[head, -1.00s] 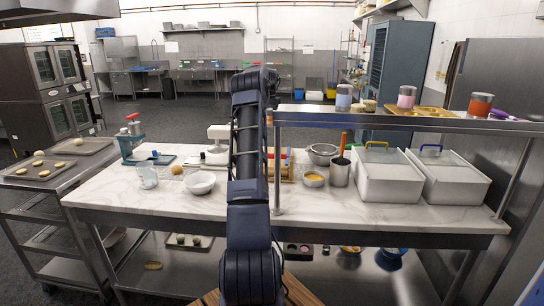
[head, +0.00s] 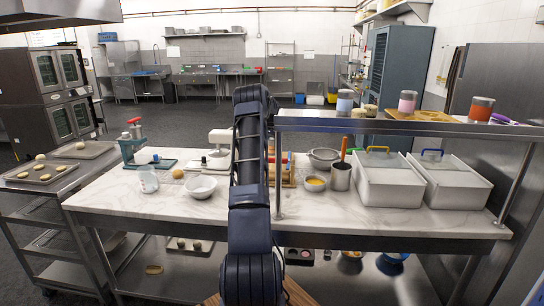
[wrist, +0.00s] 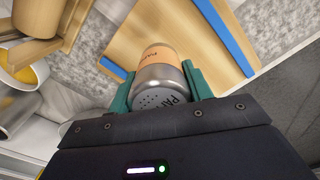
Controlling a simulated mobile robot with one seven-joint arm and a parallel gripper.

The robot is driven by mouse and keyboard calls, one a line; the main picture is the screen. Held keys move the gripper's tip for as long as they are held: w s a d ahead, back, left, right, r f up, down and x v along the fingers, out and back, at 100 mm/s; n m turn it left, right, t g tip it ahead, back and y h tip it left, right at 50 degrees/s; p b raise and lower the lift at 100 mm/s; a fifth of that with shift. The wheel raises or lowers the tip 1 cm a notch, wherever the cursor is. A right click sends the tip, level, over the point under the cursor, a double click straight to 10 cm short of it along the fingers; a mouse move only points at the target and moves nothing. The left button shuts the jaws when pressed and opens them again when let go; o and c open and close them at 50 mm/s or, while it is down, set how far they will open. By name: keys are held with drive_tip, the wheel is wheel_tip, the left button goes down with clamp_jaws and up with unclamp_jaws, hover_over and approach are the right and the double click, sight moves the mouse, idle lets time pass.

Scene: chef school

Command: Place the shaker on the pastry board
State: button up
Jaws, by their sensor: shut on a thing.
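The shaker (wrist: 155,70) is a metal cylinder with an orange band, a perforated end and dark lettering. In the wrist view my gripper (wrist: 158,80) is shut on it, with a green finger on each side. A pale wooden board with blue strips, the pastry board (wrist: 185,30), lies beyond the shaker in that view. I cannot tell whether the shaker touches it. In the head view my own arm hides the gripper and the shaker and covers most of that part of the counter.
A bowl with yellow contents (head: 315,183) and a metal pot (head: 340,176) stand right of my arm. A white bowl (head: 200,187) is on the left. A raised shelf (head: 400,125) carries several containers. Two lidded bins (head: 375,180) fill the right side. Bare marble lies at the counter's front.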

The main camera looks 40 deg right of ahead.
sight(272, 155)
drive_tip(key=shift+f, duration=2.8)
drive_tip(key=shift+f, duration=0.15)
drive_tip(key=o, duration=1.1)
